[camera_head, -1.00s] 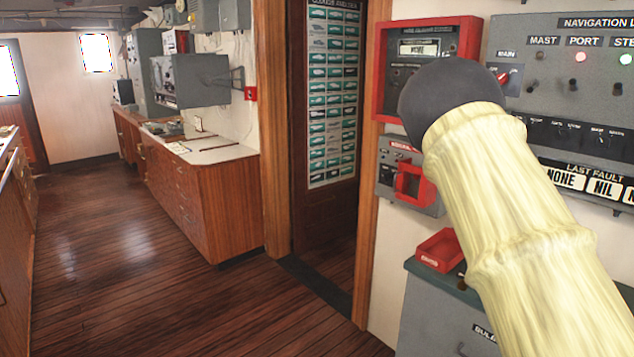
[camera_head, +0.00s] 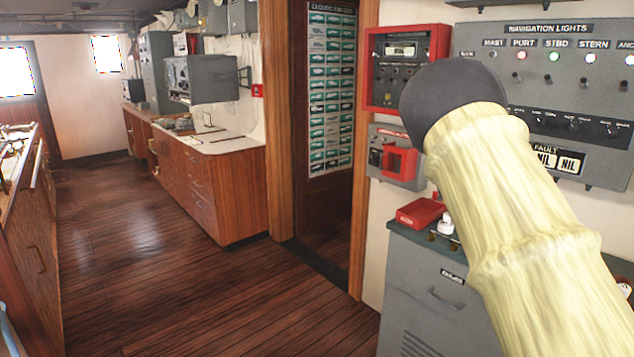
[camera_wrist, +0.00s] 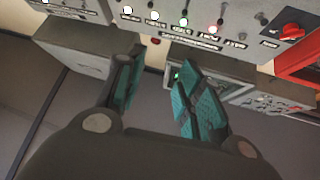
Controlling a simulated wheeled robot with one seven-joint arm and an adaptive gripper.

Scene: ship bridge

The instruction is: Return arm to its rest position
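My cream arm with its dark rounded joint fills the right of the head view, bent up in front of the wall panels. My gripper (camera_wrist: 160,75) does not show in the head view. In the wrist view its two fingers with teal pads stand apart, with no object visible between them. Beyond the fingertips is the grey navigation lights panel (camera_wrist: 225,12), seen upside down, with lit white, green and red lamps. The same navigation lights panel (camera_head: 603,95) is behind my arm in the head view.
A red-framed unit (camera_head: 380,98) and a small box with a red guard (camera_head: 401,162) hang left of my arm. Below, a grey cabinet (camera_head: 412,275) bears a red tray (camera_head: 420,212). A wooden counter (camera_head: 17,215) stands at left. Open wooden floor (camera_head: 180,290) lies between.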

